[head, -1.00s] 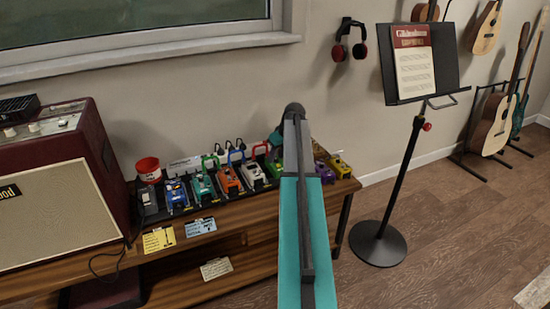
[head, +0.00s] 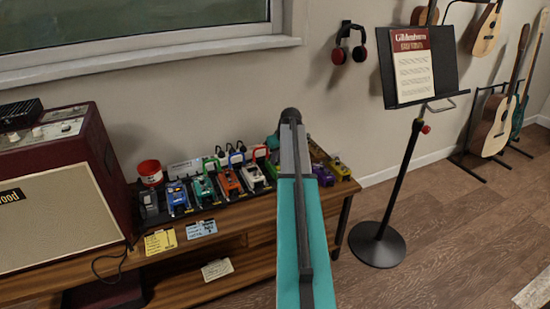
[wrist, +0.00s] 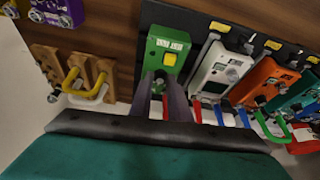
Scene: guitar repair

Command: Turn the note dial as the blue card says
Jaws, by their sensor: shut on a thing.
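A green pedal (wrist: 172,48) with a yellow square button is in the middle of the wrist view. My gripper (wrist: 160,78) reaches onto its near end, one finger on each side of a small part. I take this part to be the note dial, but the fingers mostly hide it and its marks cannot be read. The fingers are shut on it. In the head view my arm hides most of the gripper and the green pedal. The blue card (head: 201,229) hangs on the bench's front edge; its writing is too small to read.
White (wrist: 219,70) and orange (wrist: 268,80) pedals stand close right of the green one in the wrist view. A wooden block with a yellow loop (wrist: 88,84) is at left. A yellow card (head: 160,242) hangs beside the blue one. A red amplifier (head: 62,195) stands left of the pedals.

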